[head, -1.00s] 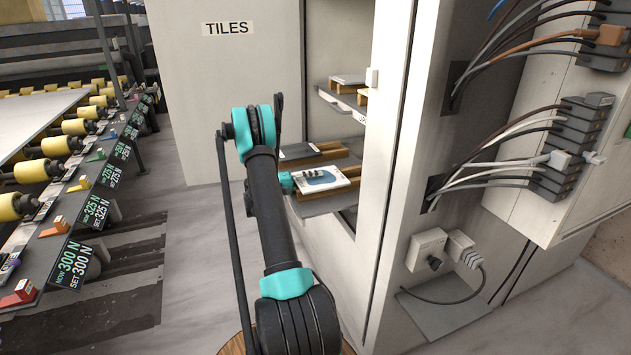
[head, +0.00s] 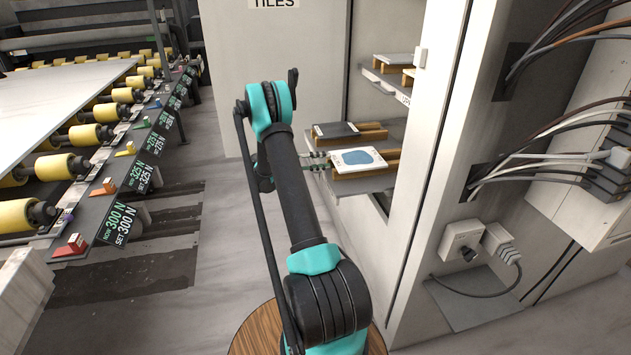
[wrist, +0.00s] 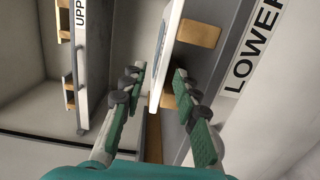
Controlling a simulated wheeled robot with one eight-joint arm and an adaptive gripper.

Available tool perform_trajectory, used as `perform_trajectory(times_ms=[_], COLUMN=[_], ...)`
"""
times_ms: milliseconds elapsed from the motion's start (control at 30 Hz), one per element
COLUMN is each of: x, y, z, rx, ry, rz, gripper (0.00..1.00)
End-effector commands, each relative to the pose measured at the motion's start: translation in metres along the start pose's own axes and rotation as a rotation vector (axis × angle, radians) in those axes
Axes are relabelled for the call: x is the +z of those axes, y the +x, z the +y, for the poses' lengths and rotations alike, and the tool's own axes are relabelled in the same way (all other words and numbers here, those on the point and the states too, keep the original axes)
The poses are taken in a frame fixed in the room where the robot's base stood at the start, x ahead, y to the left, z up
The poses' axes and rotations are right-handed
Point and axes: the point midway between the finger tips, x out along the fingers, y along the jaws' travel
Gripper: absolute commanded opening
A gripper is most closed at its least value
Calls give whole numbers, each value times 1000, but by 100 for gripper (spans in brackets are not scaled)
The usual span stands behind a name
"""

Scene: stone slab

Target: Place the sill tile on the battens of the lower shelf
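A white tile with a blue oval (head: 357,161), which I take as the sill tile, lies flat on wooden battens (head: 385,168) of the lower shelf (head: 352,187). In the wrist view the tile (wrist: 167,58) shows edge-on, with wooden blocks beside it. My gripper (head: 318,162) is at the tile's left end. In the wrist view my gripper (wrist: 158,88) has its green fingers spread, one on each side of the tile's near edge, with visible gaps. The full contact under the tile is hidden.
A dark tile (head: 335,130) lies behind on the same shelf. The upper shelf (head: 382,78) holds another pale tile (head: 393,58). A cabinet wall (head: 425,150) stands right of the shelves. A roller conveyor (head: 80,135) is at left; the floor between is clear.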

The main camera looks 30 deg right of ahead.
Motion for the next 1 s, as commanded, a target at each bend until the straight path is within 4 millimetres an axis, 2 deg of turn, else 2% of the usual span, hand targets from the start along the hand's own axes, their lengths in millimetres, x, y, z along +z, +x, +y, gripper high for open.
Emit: perform_trajectory(times_ms=[267, 467, 767, 1000], x=[22, 60, 139, 218], y=[-10, -27, -67, -107], z=[28, 44, 51, 44], rx=[-193, -407, -731, -992], ry=[-33, -57, -69, -58], rz=[88, 179, 309, 400], gripper=[30, 30, 30, 30])
